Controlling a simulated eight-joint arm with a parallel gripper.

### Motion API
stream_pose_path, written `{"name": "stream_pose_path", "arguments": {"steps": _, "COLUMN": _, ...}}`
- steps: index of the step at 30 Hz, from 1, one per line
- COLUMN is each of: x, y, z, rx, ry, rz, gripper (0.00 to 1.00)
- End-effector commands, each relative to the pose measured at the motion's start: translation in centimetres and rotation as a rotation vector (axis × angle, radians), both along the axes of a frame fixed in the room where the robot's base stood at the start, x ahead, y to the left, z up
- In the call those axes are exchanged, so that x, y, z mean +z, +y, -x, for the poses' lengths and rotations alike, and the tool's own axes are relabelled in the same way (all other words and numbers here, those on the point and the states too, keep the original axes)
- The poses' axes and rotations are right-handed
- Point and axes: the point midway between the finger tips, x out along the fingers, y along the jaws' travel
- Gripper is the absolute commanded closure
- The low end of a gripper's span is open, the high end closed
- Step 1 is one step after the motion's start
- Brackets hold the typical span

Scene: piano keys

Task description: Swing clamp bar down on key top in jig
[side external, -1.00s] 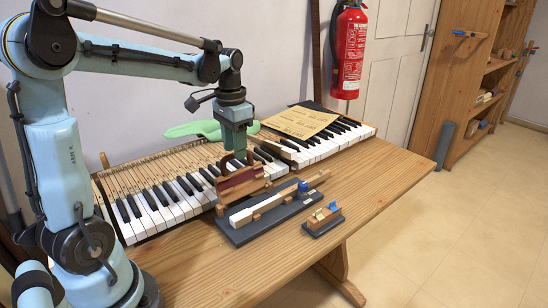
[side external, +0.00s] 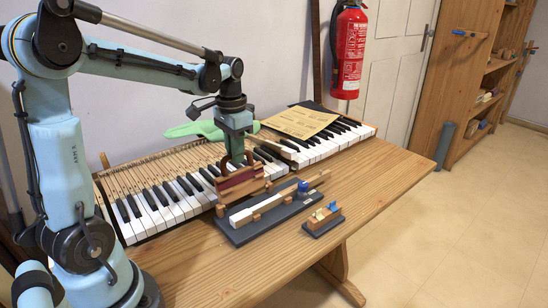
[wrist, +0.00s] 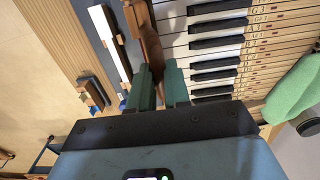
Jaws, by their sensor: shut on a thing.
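The jig (side external: 225,232) is a dark grey base on the table, also in the wrist view (wrist: 88,62). A wooden key stick lies along it with a white key top (side external: 240,217) at the near-left end, also in the wrist view (wrist: 103,24). The clamp bar (side external: 240,187), wooden with a dark red face, stands raised behind the key top, on the piano side. My gripper (side external: 236,157) is shut on the clamp bar's upper part; its green fingers (wrist: 162,72) flank the bar (wrist: 150,40) in the wrist view. The bar is clear of the key top.
A blue knob (side external: 302,187) sits toward the jig's far end. A small block fixture (side external: 322,222) stands to its right. Piano keys (side external: 160,212) lie close behind the bar. The table front is free.

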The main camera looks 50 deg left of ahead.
Motion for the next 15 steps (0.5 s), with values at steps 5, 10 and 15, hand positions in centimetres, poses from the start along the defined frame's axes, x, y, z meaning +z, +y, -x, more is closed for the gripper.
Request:
{"name": "stream_pose_path", "arguments": {"steps": 5, "x": 0.1, "y": -0.5, "z": 0.0, "rx": -0.001, "ry": 0.000, "rz": 0.000, "gripper": 0.95}}
{"name": "stream_pose_path", "arguments": {"steps": 10, "x": 0.3, "y": -1.3, "z": 0.0, "rx": -0.001, "ry": 0.000, "rz": 0.001, "gripper": 0.95}}
{"name": "stream_pose_path", "arguments": {"steps": 15, "x": 0.5, "y": -2.0, "z": 0.0, "rx": -0.001, "ry": -0.001, "rz": 0.001, "gripper": 0.95}}
